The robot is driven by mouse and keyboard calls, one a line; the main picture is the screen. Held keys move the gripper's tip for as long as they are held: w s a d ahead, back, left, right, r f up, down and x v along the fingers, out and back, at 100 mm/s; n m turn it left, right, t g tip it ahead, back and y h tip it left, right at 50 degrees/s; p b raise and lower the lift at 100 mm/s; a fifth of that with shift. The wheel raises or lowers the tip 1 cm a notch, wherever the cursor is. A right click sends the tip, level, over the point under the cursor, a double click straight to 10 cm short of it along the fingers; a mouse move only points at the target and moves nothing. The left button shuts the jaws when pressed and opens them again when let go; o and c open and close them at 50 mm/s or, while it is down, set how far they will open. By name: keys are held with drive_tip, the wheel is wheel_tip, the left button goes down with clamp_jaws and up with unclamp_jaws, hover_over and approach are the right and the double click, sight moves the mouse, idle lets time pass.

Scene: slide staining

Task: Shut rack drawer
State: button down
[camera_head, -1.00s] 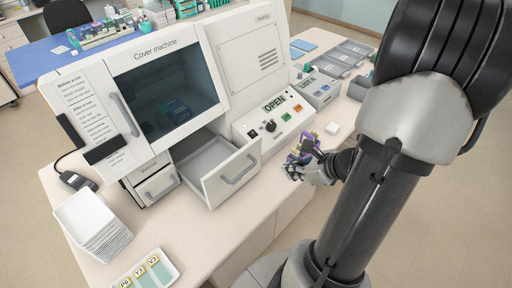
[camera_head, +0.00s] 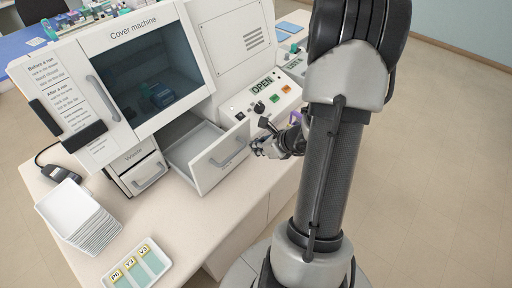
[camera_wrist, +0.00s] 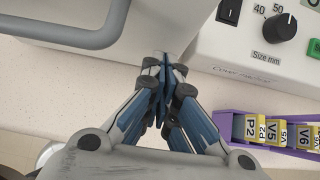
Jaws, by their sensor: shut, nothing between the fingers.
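The rack drawer (camera_head: 212,160) is a white drawer pulled out from the front of the cover machine (camera_head: 140,70); its inside looks empty in the head view. Its grey bar handle (camera_head: 230,152) faces the front right. My gripper (camera_head: 256,149) is shut and empty, just right of the drawer front and close to its handle. In the wrist view, my gripper's fingertips (camera_wrist: 163,62) meet beside the drawer front (camera_wrist: 100,12), and the drawer handle (camera_wrist: 70,32) is at the upper left. I cannot tell whether the fingers touch the drawer.
The control panel (camera_head: 268,98) reads OPEN; its size knob (camera_wrist: 279,28) is near my gripper. A purple rack (camera_wrist: 265,150) with labelled slides stands at right. A smaller drawer (camera_head: 148,172), stacked white trays (camera_head: 78,216) and a slide tray (camera_head: 137,265) are left.

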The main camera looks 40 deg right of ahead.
drive_tip(key=shift+w, duration=0.15)
drive_tip(key=w, duration=0.5)
drive_tip(key=w+a, duration=0.1)
drive_tip(key=w, duration=0.4)
drive_tip(key=w+b, duration=0.1)
drive_tip(key=w, duration=0.4)
drive_tip(key=shift+w+a, duration=0.15)
drive_tip(key=shift+w, duration=0.85)
drive_tip(key=shift+r, duration=0.1)
